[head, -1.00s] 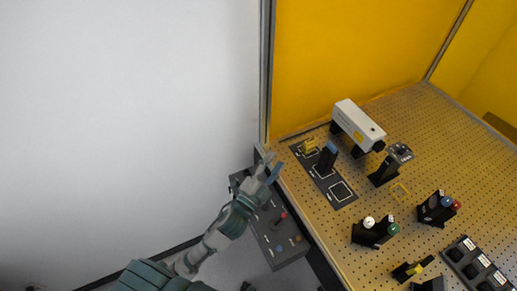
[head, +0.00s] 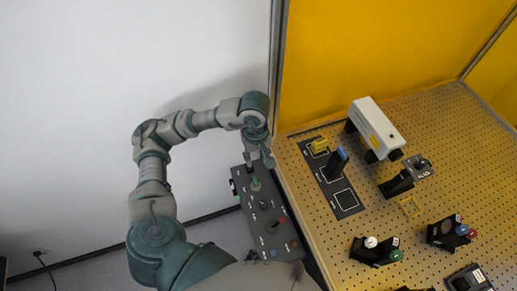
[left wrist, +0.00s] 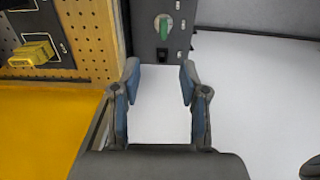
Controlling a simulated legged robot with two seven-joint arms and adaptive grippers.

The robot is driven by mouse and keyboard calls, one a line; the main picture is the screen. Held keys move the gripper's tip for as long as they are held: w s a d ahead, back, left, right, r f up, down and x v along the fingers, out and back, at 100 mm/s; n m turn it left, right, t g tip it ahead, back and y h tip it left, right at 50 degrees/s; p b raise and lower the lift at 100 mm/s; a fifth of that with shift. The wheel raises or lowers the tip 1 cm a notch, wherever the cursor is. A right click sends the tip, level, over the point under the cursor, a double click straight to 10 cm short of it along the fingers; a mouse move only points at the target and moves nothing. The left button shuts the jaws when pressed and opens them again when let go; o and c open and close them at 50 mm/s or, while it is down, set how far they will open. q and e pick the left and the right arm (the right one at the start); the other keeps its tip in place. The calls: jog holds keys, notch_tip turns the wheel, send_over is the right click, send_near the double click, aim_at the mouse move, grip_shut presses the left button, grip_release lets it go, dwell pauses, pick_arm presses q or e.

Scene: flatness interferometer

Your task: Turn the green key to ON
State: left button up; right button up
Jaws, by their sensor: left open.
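The green key (head: 256,184) sits near the far end of a dark grey control panel (head: 245,205) beside the pegboard bench. In the left wrist view the green key (left wrist: 164,25) stands on a pale round dial, its long side roughly up and down in the picture. The labels around it are too small to read. My left gripper (head: 258,160) is close to the panel's far end, near the key. In the left wrist view my left gripper (left wrist: 160,68) is open and empty, its fingers apart and the key beyond their tips. My right gripper is not in view.
The panel also holds a red-handled control (head: 279,223) and small knobs. The pegboard bench (head: 300,210) lies to the right, with a black strip (head: 348,199), a white box (head: 376,125) and several mounts. A yellow wall (head: 370,50) stands behind.

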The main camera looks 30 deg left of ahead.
aim_at(256, 179)
pick_arm(q)
jog(key=f, duration=1.7)
jog(key=shift+a+f, duration=0.1)
jog(key=shift+a, duration=0.25)
grip_shut()
jog(key=shift+n, duration=1.3)
